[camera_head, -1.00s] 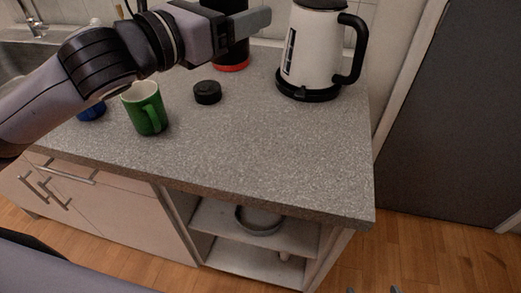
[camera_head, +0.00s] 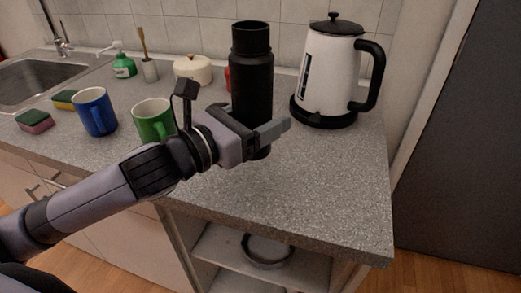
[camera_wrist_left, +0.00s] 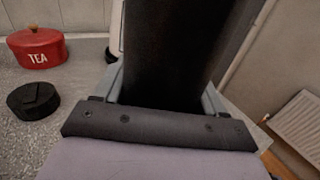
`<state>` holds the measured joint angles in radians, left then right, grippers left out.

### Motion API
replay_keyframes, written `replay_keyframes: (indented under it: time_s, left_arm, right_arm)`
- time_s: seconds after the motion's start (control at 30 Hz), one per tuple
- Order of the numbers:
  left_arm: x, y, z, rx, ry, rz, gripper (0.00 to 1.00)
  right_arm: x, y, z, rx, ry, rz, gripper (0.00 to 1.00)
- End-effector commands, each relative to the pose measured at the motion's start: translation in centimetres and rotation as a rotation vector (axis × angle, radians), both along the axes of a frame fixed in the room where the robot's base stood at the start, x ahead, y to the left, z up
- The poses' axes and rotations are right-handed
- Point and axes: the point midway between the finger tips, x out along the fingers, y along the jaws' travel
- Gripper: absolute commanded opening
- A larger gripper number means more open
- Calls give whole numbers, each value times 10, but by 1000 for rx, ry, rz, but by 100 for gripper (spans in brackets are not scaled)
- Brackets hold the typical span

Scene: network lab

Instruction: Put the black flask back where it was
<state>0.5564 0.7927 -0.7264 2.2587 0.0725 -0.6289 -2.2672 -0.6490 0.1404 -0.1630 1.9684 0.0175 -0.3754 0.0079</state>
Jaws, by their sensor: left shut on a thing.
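The black flask (camera_head: 252,85) is upright over the grey counter, in front of the kettle's left side. My left gripper (camera_head: 268,132) is shut on its lower part. In the left wrist view the flask (camera_wrist_left: 170,45) fills the space between the fingers (camera_wrist_left: 165,92). Its open-looking narrower top shows in the head view. Its base shows just below the gripper; I cannot tell whether it touches the counter. A round black lid (camera_wrist_left: 33,100) lies on the counter in the left wrist view; it is hidden in the head view. My right gripper is not in view.
A white kettle (camera_head: 328,72) stands right of the flask. A red TEA tin (camera_wrist_left: 37,48) is behind it. Green (camera_head: 153,118) and blue (camera_head: 96,110) mugs stand left, near my arm. A cream pot (camera_head: 193,68) is farther back. The front right counter (camera_head: 320,195) is clear.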

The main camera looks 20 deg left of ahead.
Motion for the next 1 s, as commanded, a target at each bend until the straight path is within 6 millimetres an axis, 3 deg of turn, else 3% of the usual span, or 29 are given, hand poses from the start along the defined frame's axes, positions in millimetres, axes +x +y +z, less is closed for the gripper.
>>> replay_keyframes:
  time_s: [0.53,1.0]
  left_arm:
    - [0,0,-56,-2,-3,-1,15]
    - [0,0,-62,-1,-7,-1,15]
  right_arm:
    - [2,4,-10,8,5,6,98]
    - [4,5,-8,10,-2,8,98]
